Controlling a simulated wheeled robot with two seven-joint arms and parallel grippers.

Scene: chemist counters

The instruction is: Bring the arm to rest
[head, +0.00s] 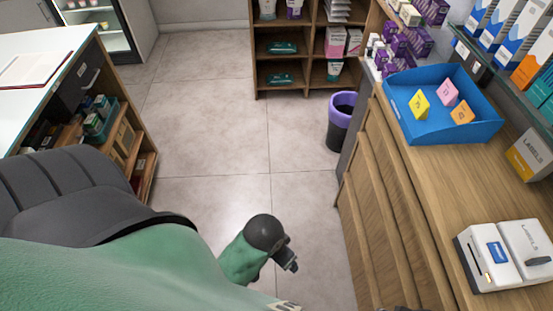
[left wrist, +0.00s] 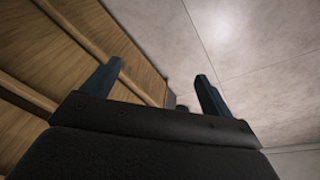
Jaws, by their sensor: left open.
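My left gripper (left wrist: 157,72) shows in the left wrist view with its two dark fingers spread apart. Nothing is between the fingers. Wooden cabinet fronts are behind and left of it in that view, and pale floor tiles are to the right. In the head view a green and dark arm part of mine reaches over the floor at the lower middle, left of the wooden counter (head: 385,190). The fingers cannot be made out clearly there. My right gripper is in neither view.
On the counter, a blue tray (head: 405,130) holds yellow, pink and orange pieces, and a white label device (head: 485,270) stands nearer. A purple-rimmed bin (head: 340,125) stands beside the counter. A white-topped counter (head: 50,45) is at left. The tiled floor (head: 200,120) between is clear.

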